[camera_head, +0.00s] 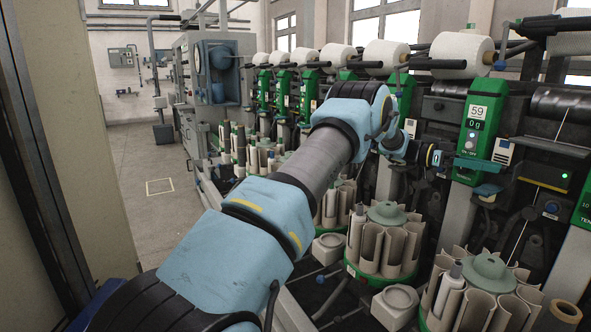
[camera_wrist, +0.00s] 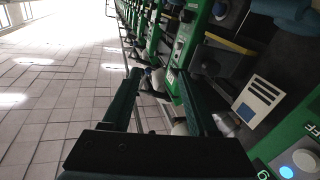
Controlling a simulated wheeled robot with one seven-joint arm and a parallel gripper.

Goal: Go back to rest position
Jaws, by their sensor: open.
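My blue and grey arm stretches from the bottom of the head view up and right to the winding machine (camera_head: 483,130). Its wrist end is close to the machine's front, left of the green unit panel marked 59 (camera_head: 478,118). My gripper (camera_wrist: 157,76) shows in the wrist view with its two dark fingers apart and nothing held between them. Beyond the fingers are green machine panels and the tiled floor. In the head view the fingers are too small and dark to make out.
White yarn cones (camera_head: 462,50) sit in a row along the machine's top. Round magazines (camera_head: 386,240) with beige pockets stand below, under and beside my arm. A pale wall panel (camera_head: 70,140) is close on the left. The tiled floor (camera_head: 150,185) between them is clear.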

